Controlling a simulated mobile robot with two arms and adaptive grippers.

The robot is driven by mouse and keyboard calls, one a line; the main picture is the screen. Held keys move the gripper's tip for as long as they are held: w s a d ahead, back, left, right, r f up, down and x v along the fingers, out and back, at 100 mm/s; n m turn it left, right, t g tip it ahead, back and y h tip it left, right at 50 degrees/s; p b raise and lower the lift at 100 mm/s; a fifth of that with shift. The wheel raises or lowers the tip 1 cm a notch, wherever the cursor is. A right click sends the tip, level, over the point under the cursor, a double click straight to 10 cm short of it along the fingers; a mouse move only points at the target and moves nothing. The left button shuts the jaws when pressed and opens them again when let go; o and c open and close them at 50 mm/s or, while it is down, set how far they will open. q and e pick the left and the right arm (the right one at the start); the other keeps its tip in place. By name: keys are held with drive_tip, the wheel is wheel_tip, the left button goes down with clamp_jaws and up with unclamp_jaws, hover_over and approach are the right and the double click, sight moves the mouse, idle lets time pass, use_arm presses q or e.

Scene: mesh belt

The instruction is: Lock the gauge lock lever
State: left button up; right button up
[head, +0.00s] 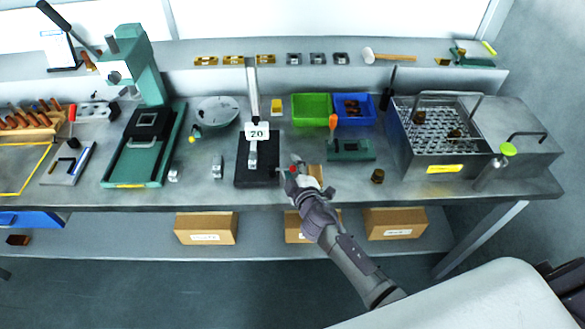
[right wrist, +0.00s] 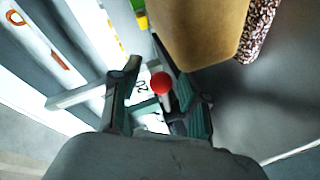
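The gauge is an upright column stand (head: 252,95) on a black base (head: 257,178), with a white plate reading 20 (head: 257,134). A small red ball knob (head: 293,169) shows just right of the base in the head view, at the tip of my right gripper (head: 294,172). In the right wrist view, the red knob (right wrist: 160,83) lies between the two fingers of my right gripper (right wrist: 160,100), with a gap on each side. The fingers stand apart. The lever arm behind the knob is mostly hidden. My left gripper is not in view.
A tan block (head: 316,174) stands close to the right gripper and looms large in the right wrist view (right wrist: 202,30). Green (head: 311,122) and blue (head: 369,116) bins stand behind. A green fixture (head: 352,150) is to the right.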

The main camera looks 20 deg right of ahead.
drive_tip(key=shift+s, duration=0.25)
drive_tip(key=v, duration=1.1)
drive_tip(key=shift+s, duration=0.25)
drive_tip(key=shift+r, duration=0.1)
